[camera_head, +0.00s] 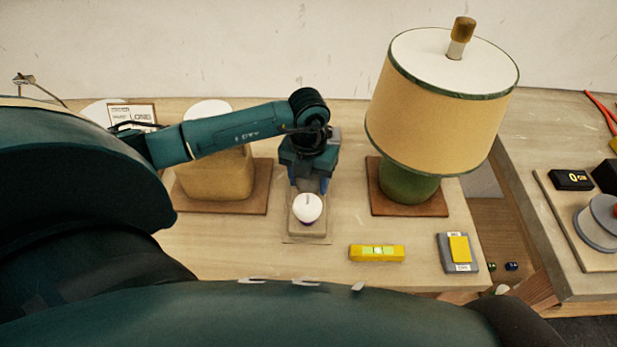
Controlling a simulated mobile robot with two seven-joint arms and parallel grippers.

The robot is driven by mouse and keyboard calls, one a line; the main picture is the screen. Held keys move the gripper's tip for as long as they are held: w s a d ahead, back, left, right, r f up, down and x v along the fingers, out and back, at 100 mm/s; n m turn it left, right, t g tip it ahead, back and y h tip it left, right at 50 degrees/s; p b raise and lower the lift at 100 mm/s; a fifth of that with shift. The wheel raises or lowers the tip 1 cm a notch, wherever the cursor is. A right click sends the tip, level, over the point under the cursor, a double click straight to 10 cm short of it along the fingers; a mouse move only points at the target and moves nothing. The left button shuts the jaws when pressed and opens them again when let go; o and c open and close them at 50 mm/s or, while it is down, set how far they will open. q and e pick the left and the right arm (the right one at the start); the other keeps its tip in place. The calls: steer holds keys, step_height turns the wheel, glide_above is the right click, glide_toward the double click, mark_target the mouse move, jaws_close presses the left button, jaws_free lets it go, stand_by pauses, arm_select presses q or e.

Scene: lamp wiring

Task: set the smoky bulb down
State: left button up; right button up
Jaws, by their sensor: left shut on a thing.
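My left gripper (308,186) reaches down from the end of my left arm over the middle of the table, its blue fingers pointing at a small beige stand (306,229). It is shut on a small greyish thing between the fingers, which I take for the smoky bulb; the wrist and fingers hide most of it. I cannot tell whether the held bulb touches the stand. My right gripper is not in view.
A green lamp with a cream shade (440,105) stands right of the gripper on a brown board. A yellow level (377,253) and a grey-yellow box (459,250) lie in front. A gap separates the right table (560,270).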

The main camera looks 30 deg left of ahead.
arm_select(q)
steer(key=shift+f, duration=0.1)
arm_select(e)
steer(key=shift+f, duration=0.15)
arm_select(q)
steer(key=o, duration=0.8)
steer(key=shift+c, duration=0.2)
steer(key=o, duration=0.4)
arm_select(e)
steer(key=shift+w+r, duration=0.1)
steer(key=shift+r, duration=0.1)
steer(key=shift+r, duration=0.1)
arm_select(q)
steer(key=shift+r, duration=0.35)
step_height(320, 180, up, 12)
steer(key=shift+f+b, duration=0.15)
steer(key=shift+b, duration=0.6)
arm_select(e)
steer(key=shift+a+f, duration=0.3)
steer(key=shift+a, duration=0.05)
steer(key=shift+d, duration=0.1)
